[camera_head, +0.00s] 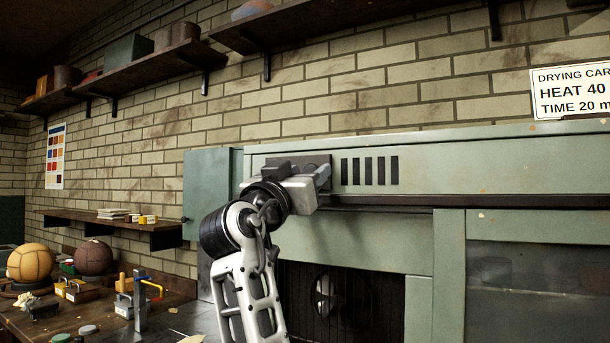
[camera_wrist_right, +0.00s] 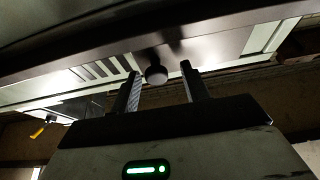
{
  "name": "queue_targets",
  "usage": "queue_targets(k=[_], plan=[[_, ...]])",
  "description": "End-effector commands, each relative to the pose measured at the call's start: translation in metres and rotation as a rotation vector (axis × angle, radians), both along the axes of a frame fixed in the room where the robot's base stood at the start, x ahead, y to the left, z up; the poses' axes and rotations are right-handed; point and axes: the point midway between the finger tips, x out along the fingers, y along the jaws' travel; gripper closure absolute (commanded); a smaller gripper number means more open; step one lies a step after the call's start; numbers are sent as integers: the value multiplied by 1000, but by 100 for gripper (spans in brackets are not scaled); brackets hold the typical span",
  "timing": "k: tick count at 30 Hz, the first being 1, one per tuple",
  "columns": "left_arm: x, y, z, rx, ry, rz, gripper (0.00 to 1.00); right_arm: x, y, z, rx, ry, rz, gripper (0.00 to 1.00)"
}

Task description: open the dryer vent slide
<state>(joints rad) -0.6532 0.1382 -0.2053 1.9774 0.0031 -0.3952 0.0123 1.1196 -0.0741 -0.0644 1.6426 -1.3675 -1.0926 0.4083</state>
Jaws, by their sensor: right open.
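The dryer (camera_head: 480,160) is a pale green metal cabinet against the brick wall. Several dark vent slots (camera_head: 369,171) show uncovered in its upper panel, and they also show in the right wrist view (camera_wrist_right: 98,69). A dark slide plate (camera_head: 285,160) sits left of the slots, partly hidden behind my right gripper (camera_head: 312,183). In the right wrist view a round dark knob (camera_wrist_right: 156,74) stands out from the plate (camera_wrist_right: 205,48). My right gripper (camera_wrist_right: 161,78) is open, with one finger either side of the knob; contact cannot be told. My left gripper is out of view.
A dark ledge (camera_head: 480,201) runs below the vent panel. A fan (camera_head: 325,295) sits behind a dark grille underneath. A workbench with leather balls (camera_head: 30,262) and small tools is at the lower left. Shelves (camera_head: 150,70) line the wall above.

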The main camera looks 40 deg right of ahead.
Motion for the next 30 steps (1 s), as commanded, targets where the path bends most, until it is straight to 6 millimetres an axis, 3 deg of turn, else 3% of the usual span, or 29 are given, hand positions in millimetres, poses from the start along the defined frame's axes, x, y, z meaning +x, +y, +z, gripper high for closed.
queue_targets(k=[5,21,30], plan=[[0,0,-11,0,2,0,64,-7,17,-11,0,0,3,54],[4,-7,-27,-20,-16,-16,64,-56,115,-56,0,1,5,54],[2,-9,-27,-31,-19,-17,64,-66,131,-61,-1,0,2,54]])
